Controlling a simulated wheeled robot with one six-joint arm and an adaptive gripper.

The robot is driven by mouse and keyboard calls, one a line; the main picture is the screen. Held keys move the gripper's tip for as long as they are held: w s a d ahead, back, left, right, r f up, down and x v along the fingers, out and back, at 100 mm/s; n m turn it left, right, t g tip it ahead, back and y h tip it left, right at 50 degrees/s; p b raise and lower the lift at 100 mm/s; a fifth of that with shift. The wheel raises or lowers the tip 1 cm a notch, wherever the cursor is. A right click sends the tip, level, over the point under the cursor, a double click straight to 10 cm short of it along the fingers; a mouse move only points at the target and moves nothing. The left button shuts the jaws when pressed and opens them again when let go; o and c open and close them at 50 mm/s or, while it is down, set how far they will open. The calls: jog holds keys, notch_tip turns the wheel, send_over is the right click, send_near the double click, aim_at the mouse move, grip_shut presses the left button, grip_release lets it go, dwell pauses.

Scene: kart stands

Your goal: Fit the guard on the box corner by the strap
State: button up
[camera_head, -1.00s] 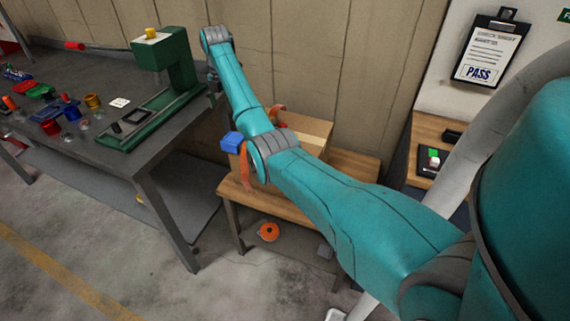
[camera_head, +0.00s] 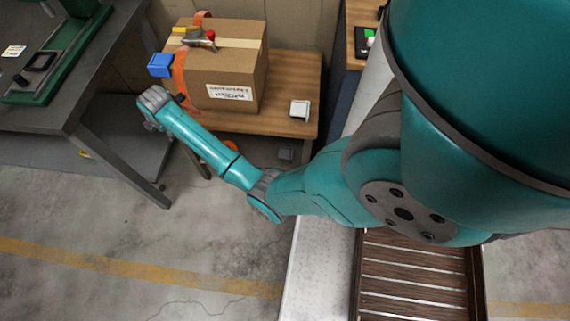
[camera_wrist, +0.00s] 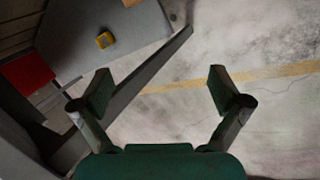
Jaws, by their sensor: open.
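A cardboard box (camera_head: 222,75) with a white label stands on a small wooden table. An orange strap (camera_head: 180,80) runs down its left end. A blue block-like piece (camera_head: 160,65), possibly the guard, is at the box's upper left corner by the strap; I cannot tell how it is seated. A red and grey buckle-like part (camera_head: 203,38) and a yellow piece (camera_head: 185,30) are on top. My gripper (camera_wrist: 160,90) is open and empty in the wrist view, over the floor.
The wooden table (camera_head: 285,85) bears a small white block (camera_head: 300,108) at its right. A dark workbench (camera_head: 70,95) with a green fixture (camera_head: 62,50) is on the left. A yellow part (camera_wrist: 105,40) lies on a grey surface in the wrist view. Floor in front is clear.

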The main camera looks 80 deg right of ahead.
jog(key=s+a+f+m+t, duration=0.2)
jog(key=s+a+m+t, duration=0.1)
jog(key=s+a, duration=0.9)
jog(key=s+a+f+m+t, duration=0.2)
jog(key=s+a+m+t, duration=0.15)
jog(key=s+a, duration=0.8)
jog(key=s+a+r+m+t+y, duration=0.1)
jog(key=s+a+r+m, duration=0.1)
jog(key=s+r, duration=0.8)
jog(key=s+a+r+m+t+y, duration=0.1)
jog(key=s+a+r+m+t, duration=0.1)
jog(key=s+r, duration=0.8)
jog(key=s+a+m, duration=0.1)
jog(key=s+m, duration=0.1)
jog(key=s, duration=0.3)
jog(key=shift+s+a+r+m, duration=0.15)
jog(key=shift+r+m, duration=0.05)
jog(key=shift+m, duration=0.15)
jog(key=shift+t, duration=0.25)
